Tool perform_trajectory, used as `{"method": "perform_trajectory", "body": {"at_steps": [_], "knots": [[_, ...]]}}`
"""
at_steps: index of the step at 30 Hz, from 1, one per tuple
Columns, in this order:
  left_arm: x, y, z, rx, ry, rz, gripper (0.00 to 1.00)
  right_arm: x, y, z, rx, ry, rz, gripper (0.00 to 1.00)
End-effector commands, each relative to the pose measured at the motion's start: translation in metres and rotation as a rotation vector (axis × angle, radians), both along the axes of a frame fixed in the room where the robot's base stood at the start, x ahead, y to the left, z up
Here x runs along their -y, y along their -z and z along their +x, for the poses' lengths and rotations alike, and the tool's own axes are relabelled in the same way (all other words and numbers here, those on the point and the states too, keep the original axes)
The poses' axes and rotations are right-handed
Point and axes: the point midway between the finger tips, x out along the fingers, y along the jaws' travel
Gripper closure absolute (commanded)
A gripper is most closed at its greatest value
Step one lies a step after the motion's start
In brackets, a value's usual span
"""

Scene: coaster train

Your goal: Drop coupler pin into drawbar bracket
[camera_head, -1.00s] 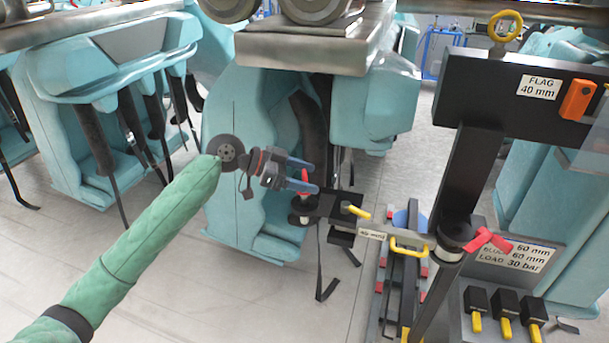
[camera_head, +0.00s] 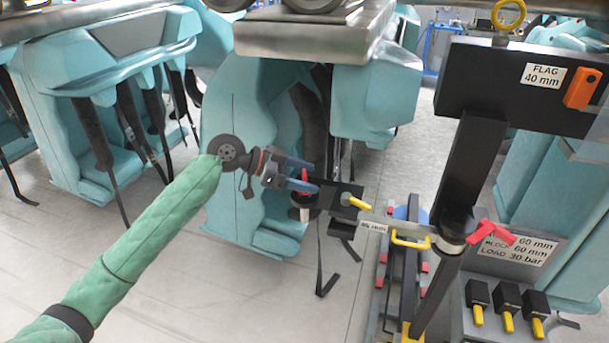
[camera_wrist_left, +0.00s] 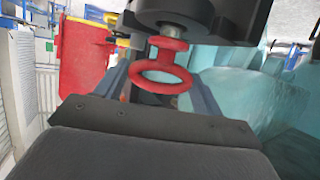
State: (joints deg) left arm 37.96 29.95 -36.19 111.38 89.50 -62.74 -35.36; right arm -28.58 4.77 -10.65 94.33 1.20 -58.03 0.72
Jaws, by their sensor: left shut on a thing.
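My left gripper (camera_head: 306,177), with blue fingers, is shut on the red-handled coupler pin (camera_head: 305,174) at the black drawbar bracket (camera_head: 343,193). In the left wrist view, the pin's red ring handle (camera_wrist_left: 163,77) sits between the gripper's fingers (camera_wrist_left: 160,80). Its short silver neck meets the underside or face of the bracket's dark round end (camera_wrist_left: 195,12). In the head view, a pale metal bit shows just below the round end. I cannot tell how far the pin is in the hole. My right gripper is not in view.
The grey stand (camera_head: 510,252) with a black post and yellow-handled levers is close on the right. Teal coaster seats (camera_head: 235,135) stand behind the gripper. A red container (camera_wrist_left: 82,55) shows in the left wrist view. Open floor (camera_head: 215,290) lies in front and to the left.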

Motion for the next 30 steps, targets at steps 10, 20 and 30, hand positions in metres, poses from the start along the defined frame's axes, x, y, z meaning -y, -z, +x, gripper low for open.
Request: {"method": "perform_trajectory", "body": {"at_steps": [10,20,30], "knots": [[0.000,0.000,0.000,0.001,0.000,-0.001,0.66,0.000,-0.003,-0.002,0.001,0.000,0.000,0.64],[0.000,0.001,0.000,0.001,0.000,0.000,0.07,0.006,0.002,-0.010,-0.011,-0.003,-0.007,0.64],[-0.011,-0.001,0.000,0.002,-0.001,0.002,0.07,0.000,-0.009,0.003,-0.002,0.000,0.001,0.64]]}}
